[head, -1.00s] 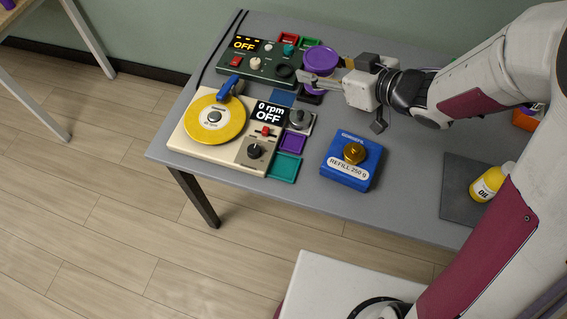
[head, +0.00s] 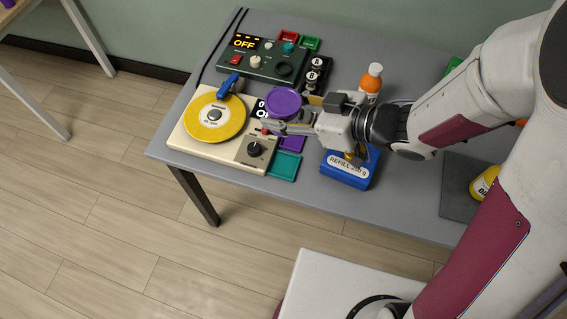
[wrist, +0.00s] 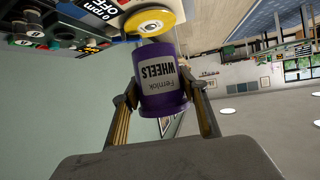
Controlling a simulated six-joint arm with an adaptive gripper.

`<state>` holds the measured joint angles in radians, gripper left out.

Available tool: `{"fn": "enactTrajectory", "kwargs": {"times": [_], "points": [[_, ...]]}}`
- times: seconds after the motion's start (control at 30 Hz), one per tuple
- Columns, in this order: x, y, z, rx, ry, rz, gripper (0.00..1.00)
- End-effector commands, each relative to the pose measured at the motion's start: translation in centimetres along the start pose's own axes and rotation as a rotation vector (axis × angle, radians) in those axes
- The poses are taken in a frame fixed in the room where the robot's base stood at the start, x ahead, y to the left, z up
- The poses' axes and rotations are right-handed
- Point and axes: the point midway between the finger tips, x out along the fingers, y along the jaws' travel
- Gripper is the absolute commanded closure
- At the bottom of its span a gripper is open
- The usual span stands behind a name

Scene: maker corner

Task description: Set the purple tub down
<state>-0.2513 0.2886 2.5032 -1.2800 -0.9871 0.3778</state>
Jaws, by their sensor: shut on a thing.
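The purple tub (head: 284,103) is in my gripper (head: 283,125), lid up and close to upright in the head view. In the wrist view the tub (wrist: 163,88) appears upside down, with a white "WHEELS" label, and a finger presses on each side. The tub is in the air over the right part of the turntable unit and hides part of its display. A flat purple tray (head: 292,144) shows just below the gripper, partly covered by it. A teal tray (head: 285,167) lies in front of that.
The cream turntable (head: 190,137) with a yellow disc (head: 214,117) is to the left. A dark green control box (head: 255,65) stands behind. A blue refill box (head: 343,170) sits under my wrist. The front-left table edge is near.

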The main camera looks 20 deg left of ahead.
Motion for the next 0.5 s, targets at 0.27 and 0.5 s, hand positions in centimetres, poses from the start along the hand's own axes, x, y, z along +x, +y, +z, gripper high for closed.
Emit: {"fn": "enactTrajectory", "kwargs": {"times": [0.27,0.5], "points": [[1.4,0.0,3.0,0.004,-0.001,0.0,0.87],[2.8,0.1,5.7,0.003,-0.001,0.0,0.87]]}}
